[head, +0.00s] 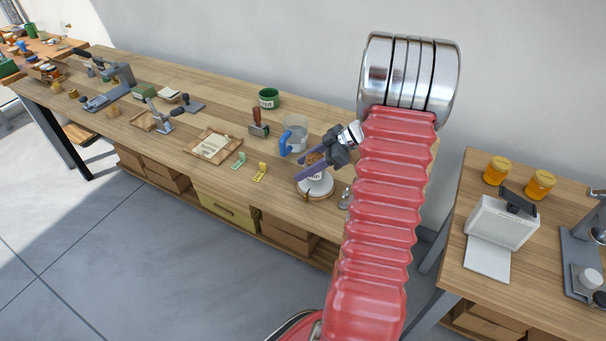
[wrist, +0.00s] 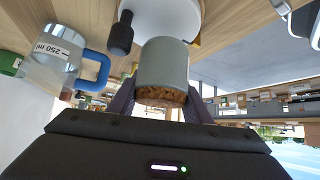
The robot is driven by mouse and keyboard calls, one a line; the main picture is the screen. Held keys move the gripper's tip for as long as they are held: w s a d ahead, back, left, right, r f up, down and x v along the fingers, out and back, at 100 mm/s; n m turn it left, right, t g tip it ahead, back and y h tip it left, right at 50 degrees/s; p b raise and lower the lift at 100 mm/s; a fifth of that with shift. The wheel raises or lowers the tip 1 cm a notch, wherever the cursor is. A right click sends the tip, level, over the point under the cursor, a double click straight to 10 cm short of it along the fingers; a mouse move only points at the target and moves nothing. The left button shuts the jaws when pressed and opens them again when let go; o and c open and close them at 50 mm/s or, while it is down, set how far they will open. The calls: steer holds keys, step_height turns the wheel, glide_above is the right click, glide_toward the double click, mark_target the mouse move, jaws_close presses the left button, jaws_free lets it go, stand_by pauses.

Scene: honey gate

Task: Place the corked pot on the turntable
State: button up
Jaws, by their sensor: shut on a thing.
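The turntable (head: 318,193) is a round pale disc with a wooden-looking rim, directly under the pot. In the wrist view the white disc (wrist: 200,18) shows behind the pot's base. I cannot tell whether the pot touches it.
A clear jug with a blue handle (head: 294,133) stands close behind on the left. A stamp-like tool (head: 258,126), a green tin (head: 268,98) and yellow (head: 260,172) and green clips lie further left. A small metal item (head: 345,198) lies right of the turntable.

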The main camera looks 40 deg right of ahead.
steer(key=shift+f, duration=1.4)
steer(key=shift+f, duration=0.1)
steer(key=o, duration=1.3)
steer(key=shift+o, duration=0.2)
steer(key=v, duration=1.2)
steer(key=shift+w, duration=0.1)
